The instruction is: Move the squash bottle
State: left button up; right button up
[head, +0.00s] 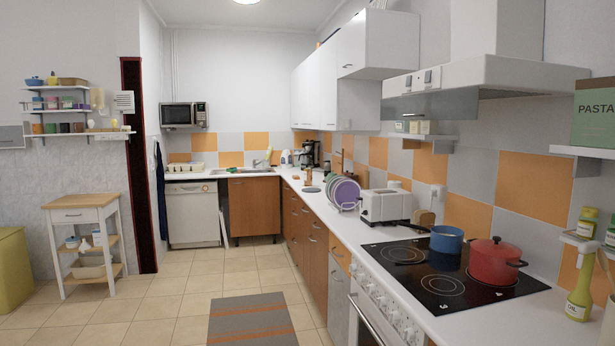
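I cannot make out for certain which thing is the squash bottle. A small pale yellow bottle shape (268,153) stands by the far sink, too small to read. A yellow-green bottle with a label that seems to read OIL (579,288) stands at the right end of the counter. Two similar bottles, a left one (587,222) and a right one (611,235), sit above it on a small rack. Neither of my grippers is in view.
The hob (440,278) carries a blue pot (446,240) and a red pot (494,262). A toaster (386,205) and a plate rack (345,192) stand farther along the counter. A wooden trolley (82,215) stands left. The tiled floor is open around a striped rug (250,318).

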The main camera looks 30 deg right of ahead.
aim_at(308, 165)
jog(key=i+z, duration=0.5)
jog(key=i, duration=1.45)
jog(key=i+j, duration=0.1)
jog(key=i, duration=2.6)
jog(key=i+z, duration=0.1)
jog(key=i, duration=0.65)
jog(key=i+j, duration=0.15)
jog(key=i, duration=0.55)
jog(key=i+j+z, duration=0.15)
jog(key=i, duration=0.6)
